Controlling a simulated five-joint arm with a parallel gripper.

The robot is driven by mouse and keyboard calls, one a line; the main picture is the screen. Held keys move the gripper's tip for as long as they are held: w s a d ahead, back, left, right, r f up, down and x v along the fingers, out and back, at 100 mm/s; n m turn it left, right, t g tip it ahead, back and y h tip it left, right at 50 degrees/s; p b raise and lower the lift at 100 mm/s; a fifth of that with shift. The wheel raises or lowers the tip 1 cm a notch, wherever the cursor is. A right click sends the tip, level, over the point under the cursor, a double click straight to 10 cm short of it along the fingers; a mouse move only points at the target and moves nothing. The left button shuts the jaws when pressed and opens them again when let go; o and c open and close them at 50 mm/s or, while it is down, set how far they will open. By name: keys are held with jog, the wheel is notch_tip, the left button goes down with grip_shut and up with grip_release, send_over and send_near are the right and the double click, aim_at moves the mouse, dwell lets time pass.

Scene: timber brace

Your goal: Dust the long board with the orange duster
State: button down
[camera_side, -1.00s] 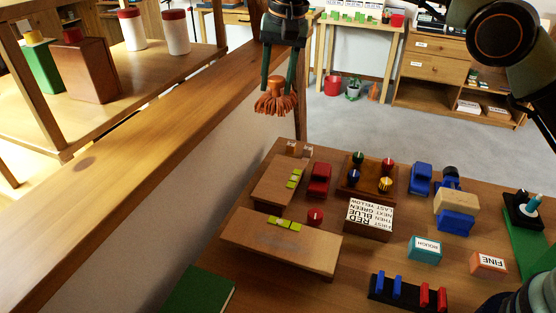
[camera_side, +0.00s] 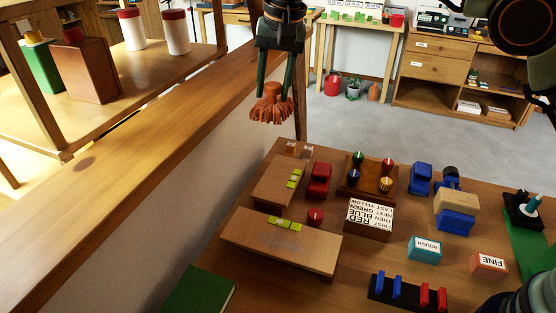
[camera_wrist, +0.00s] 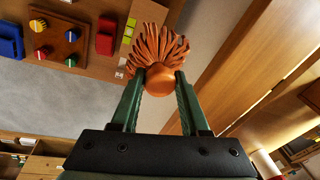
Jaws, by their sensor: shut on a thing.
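The orange duster (camera_side: 271,109) hangs with its fibres down in my gripper (camera_side: 273,86). My gripper is shut on its rounded orange handle. The wrist view shows the handle between the green fingers (camera_wrist: 160,78) and the fibres (camera_wrist: 158,45) fanned beyond them. On the table, the longer of two brown boards (camera_side: 310,251) lies nearer the camera, with yellow-green pieces on top. The shorter board (camera_side: 268,188) lies behind it, also with yellow-green pieces. In the side view the duster is up and behind both boards, apart from them.
A long timber beam (camera_side: 120,185) runs diagonally at left, beside my gripper in the side view. A green book (camera_side: 198,292) lies in front.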

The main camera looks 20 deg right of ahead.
jog(key=s+a+f, duration=0.1)
jog(key=s+f, duration=0.4)
jog(key=s, duration=0.6)
jog(key=s+f, duration=0.5)
jog(key=s, duration=0.6)
jog(key=shift+a+f, duration=0.1)
jog(key=shift+f, duration=3.35)
jog(key=shift+w+a+f, duration=0.35)
jog(key=shift+f, duration=0.15)
jog(key=shift+w+a+f, duration=0.1)
jog(key=shift+w+a, duration=3.6)
jog(key=shift+s+d, duration=3.9)
jog(key=shift+d, duration=0.05)
jog(key=shift+s+d+r+y, duration=0.1)
jog(key=shift+s+r+y, duration=0.05)
jog(key=shift+r+y, duration=0.15)
jog(key=w+a+v, duration=0.1)
jog(key=v, duration=0.6)
jog(key=shift+r, duration=0.35)
jog(key=shift+w, duration=0.2)
